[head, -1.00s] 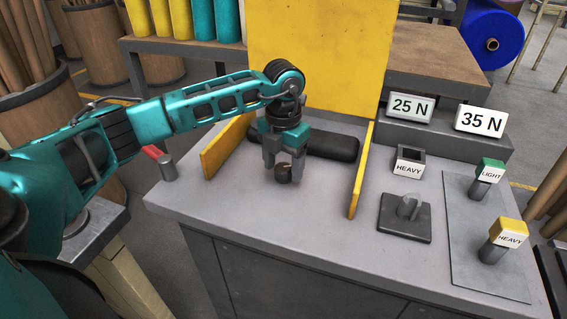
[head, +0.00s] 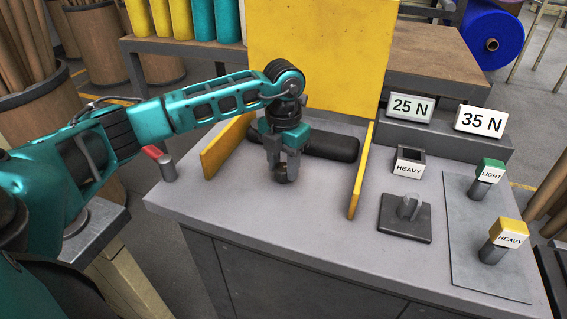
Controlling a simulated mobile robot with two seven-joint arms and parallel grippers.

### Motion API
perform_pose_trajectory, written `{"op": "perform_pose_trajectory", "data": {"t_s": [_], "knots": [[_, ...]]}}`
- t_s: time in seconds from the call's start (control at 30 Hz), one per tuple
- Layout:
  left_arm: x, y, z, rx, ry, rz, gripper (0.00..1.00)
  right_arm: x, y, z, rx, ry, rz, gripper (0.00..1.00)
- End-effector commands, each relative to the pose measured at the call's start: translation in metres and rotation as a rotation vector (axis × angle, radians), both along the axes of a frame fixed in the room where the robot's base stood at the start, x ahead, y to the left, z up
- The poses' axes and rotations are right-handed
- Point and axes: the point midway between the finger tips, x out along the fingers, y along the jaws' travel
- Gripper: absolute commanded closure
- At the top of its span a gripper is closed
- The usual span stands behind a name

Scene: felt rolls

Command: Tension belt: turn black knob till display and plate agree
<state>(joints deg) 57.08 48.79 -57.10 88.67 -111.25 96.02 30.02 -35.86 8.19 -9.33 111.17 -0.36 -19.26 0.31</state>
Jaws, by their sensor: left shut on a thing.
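The black knob (head: 280,176) is a small dark round piece on the grey bench top, partly hidden by my fingers. My left gripper (head: 283,172) points down from above and is shut on it. A black roller (head: 333,146), seemingly the belt's, lies behind my gripper. My right gripper is not in view.
Yellow guards (head: 361,172) stand on both sides of my gripper, with a tall yellow panel (head: 318,55) behind. A red-handled lever (head: 164,162) is left.

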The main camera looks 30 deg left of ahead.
Motion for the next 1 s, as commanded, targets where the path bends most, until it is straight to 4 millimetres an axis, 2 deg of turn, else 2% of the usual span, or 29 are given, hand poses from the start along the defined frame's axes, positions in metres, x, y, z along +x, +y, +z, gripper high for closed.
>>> {"op": "perform_pose_trajectory", "data": {"t_s": [0.17,0.7,1.0], "knots": [[0.0004,0.0001,0.0005,0.000,-0.002,-0.068,0.89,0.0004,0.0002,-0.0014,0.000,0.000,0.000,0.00],[0.0007,-0.0005,0.0008,0.000,-0.004,-0.475,0.89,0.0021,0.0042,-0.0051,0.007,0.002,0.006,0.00],[0.0005,-0.0005,0.0009,0.000,-0.003,-0.629,0.89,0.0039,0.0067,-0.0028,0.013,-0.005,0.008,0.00]]}}
